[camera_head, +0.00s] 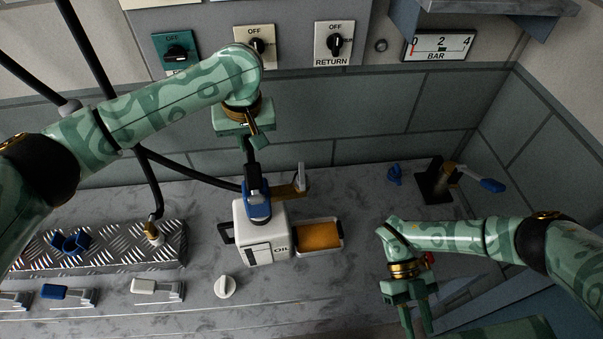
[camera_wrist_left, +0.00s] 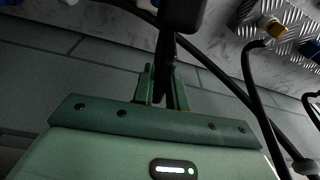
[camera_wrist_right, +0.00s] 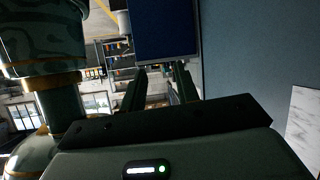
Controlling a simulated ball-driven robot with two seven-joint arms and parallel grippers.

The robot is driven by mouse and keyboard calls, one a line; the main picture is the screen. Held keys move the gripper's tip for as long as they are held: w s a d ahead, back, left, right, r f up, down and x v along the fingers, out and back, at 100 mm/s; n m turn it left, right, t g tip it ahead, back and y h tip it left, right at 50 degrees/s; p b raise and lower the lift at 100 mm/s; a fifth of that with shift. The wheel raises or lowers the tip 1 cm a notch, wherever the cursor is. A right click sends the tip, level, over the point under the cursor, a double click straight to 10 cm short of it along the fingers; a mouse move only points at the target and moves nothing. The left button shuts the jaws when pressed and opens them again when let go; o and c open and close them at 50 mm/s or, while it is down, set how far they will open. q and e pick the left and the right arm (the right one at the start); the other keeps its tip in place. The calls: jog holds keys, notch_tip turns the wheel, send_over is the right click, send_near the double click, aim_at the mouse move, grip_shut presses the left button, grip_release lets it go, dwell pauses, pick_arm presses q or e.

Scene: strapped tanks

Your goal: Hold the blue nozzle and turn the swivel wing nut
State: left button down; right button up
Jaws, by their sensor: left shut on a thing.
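The blue nozzle (camera_head: 257,206) sits over the white oil can (camera_head: 262,240), with a brass-coloured piece reaching right to a pale upright tip. My left gripper (camera_head: 247,138) is above it, shut on the nozzle's black upper part, which also shows between the fingers in the left wrist view (camera_wrist_left: 166,75). I cannot tell which piece is the swivel wing nut. My right gripper (camera_head: 418,308) is open and empty at the front right.
An orange-filled tray (camera_head: 318,236) adjoins the can. A white knob (camera_head: 226,287) lies in front. The ridged plate (camera_head: 110,263) carries a hose fitting (camera_head: 153,231). Black hoses cross the back left.

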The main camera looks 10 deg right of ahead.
jog(key=w+a+r+m+t, duration=0.2)
jog(key=w+a+r, duration=0.3)
jog(key=w+r, duration=0.2)
notch_tip(320, 180, up, 21)
jog(key=m+t+y, duration=0.1)
jog(key=t+y, duration=0.1)
jog(key=t, duration=0.9)
send_over(302, 172)
jog(key=shift+s+d, duration=0.2)
jog(key=shift+d, duration=0.1)
jog(key=shift+w+a, duration=0.15)
jog(key=shift+w, duration=0.05)
jog(key=shift+f, duration=0.35)
jog(key=shift+a+f, duration=0.1)
jog(key=shift+f, duration=3.9)
grip_shut()
